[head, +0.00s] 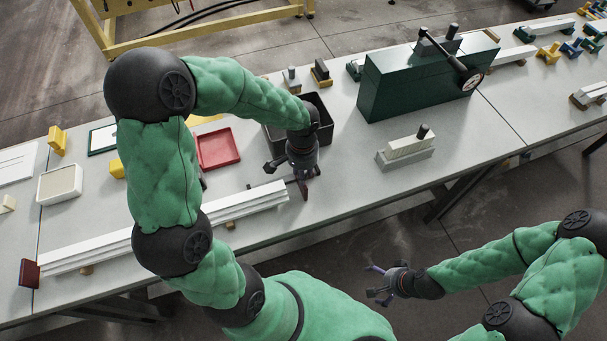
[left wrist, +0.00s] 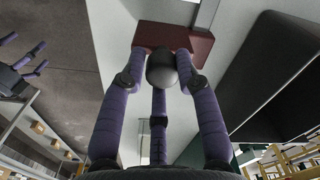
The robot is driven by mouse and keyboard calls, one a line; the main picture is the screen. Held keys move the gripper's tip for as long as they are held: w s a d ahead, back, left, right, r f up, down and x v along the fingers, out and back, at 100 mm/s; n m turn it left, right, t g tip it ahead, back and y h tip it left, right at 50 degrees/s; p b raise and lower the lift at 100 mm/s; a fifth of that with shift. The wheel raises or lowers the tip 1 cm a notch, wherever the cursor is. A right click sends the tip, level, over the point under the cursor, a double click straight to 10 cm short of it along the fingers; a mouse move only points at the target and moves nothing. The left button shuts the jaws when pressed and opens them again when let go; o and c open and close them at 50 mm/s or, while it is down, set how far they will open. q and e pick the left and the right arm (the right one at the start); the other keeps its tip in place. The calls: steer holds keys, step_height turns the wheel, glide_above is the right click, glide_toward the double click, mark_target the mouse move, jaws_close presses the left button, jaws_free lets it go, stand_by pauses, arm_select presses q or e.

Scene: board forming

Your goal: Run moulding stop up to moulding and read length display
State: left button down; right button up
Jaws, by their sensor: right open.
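White moulding (head: 130,238) lies in long strips along the bench's near side. A dark red end block (head: 29,273) stands at its left end. The dark red moulding stop (head: 303,189) is at its right end, mostly under my left gripper (head: 301,172); I cannot tell whether it touches the moulding. In the left wrist view, the fingers of my left gripper close round a dark ball knob (left wrist: 162,70), with the red stop (left wrist: 200,45) behind it. My right gripper (head: 378,284) is open and empty, off the bench's front edge. I cannot make out a length display.
A black bin (head: 318,105) stands just behind my left gripper. A red tray (head: 219,149) lies behind the moulding. A green box (head: 400,85) with a crank and a pale block on a grey base (head: 405,155) stand to the right. Bench between them is clear.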

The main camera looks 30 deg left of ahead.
arm_select(q)
steer(key=shift+s+a+f, duration=0.1)
steer(key=shift+s+a, duration=0.95)
steer(key=shift+s, duration=0.25)
steer(key=shift+s+a, duration=1)
steer(key=shift+s, duration=0.35)
steer(key=shift+s+a+f, duration=0.1)
steer(key=shift+s+a, duration=0.95)
steer(key=shift+s, duration=0.25)
stand_by(1.0)
stand_by(0.4)
steer(key=c, duration=1)
jaws_free()
steer(key=shift+o, duration=0.2)
steer(key=shift+a+r, duration=0.1)
steer(key=shift+r, duration=0.05)
steer(key=shift+w, duration=0.15)
steer(key=shift+r, duration=0.25)
step_height(320, 180, up, 12)
steer(key=shift+f, duration=0.25)
